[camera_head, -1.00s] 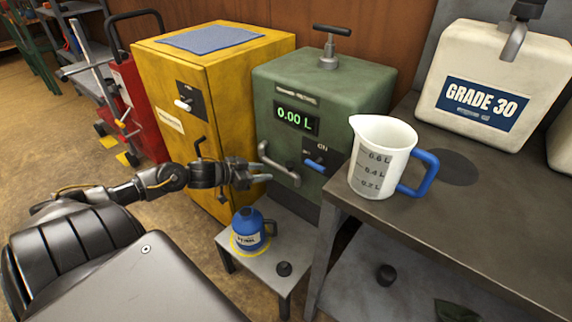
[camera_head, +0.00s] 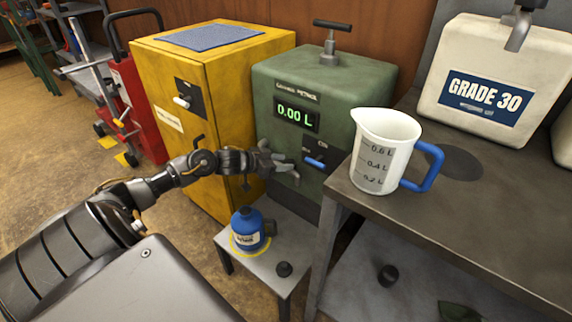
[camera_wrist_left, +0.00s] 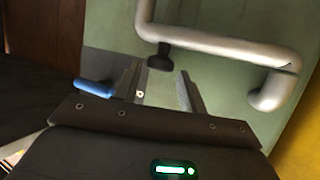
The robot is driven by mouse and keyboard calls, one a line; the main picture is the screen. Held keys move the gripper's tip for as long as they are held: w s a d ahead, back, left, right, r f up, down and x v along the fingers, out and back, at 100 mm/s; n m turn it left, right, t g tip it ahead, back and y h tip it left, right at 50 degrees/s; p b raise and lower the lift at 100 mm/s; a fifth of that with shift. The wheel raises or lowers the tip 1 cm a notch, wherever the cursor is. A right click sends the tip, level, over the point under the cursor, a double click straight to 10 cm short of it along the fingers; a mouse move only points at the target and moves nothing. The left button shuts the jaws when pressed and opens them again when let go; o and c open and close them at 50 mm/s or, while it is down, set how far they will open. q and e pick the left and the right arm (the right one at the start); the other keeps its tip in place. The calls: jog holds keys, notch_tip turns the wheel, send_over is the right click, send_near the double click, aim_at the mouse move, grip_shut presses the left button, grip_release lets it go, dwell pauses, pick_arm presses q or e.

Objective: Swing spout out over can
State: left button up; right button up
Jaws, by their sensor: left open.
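The green petrol dispenser (camera_head: 335,95) reads 0.00 L. My left gripper (camera_head: 288,164) is open in front of the dispenser. In the left wrist view its fingers (camera_wrist_left: 160,72) are spread, with the dark tip between or just beyond their ends; contact cannot be told. The blue petrol can (camera_head: 247,231) stands upright on a low grey stand, below the gripper. My right gripper is not in view.
A blue-handled lever (camera_head: 316,162) is right of my gripper. A measuring jug (camera_head: 380,155) stands on the workbench (camera_head: 470,215) at right. A yellow cabinet (camera_head: 225,90) is left of the dispenser.

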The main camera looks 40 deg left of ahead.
pick_arm(q)
jog(key=shift+x, duration=1)
grip_shut()
